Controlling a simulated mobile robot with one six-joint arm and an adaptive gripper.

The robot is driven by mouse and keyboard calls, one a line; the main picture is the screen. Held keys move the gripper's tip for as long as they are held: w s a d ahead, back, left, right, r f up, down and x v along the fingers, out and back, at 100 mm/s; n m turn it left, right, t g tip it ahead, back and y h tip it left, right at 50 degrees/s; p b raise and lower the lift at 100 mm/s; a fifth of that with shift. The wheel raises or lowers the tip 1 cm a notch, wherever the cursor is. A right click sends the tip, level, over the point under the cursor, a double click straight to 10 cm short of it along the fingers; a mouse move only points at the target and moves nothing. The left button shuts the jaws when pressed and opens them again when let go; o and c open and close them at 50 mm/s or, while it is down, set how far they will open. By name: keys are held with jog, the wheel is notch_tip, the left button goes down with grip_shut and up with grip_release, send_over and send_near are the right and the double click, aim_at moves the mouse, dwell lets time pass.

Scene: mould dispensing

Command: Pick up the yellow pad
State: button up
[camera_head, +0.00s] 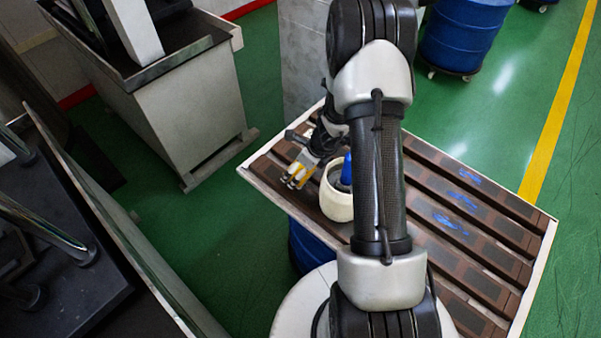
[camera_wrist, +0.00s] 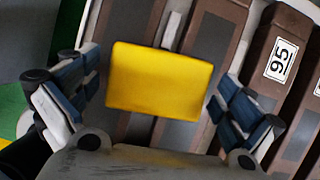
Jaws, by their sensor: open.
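The yellow pad (camera_wrist: 160,80) fills the middle of the wrist view, between the two fingers of my gripper (camera_wrist: 155,105). The fingers are spread wide, with a gap on each side of the pad.
A white pot (camera_head: 336,203) with a blue object (camera_head: 346,169) in it stands just right of my gripper. Brown slatted moulds (camera_head: 480,190) cover the table, some with blue marks. A label reading 95 (camera_wrist: 280,58) shows at right. Blue barrels (camera_head: 465,35) stand behind.

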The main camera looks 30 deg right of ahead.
aim_at(301, 167)
jog(key=c, duration=1)
jog(key=shift+r, duration=0.15)
notch_tip(301, 167, up, 20)
jog(key=p, duration=1.1)
jog(key=shift+p, duration=0.35)
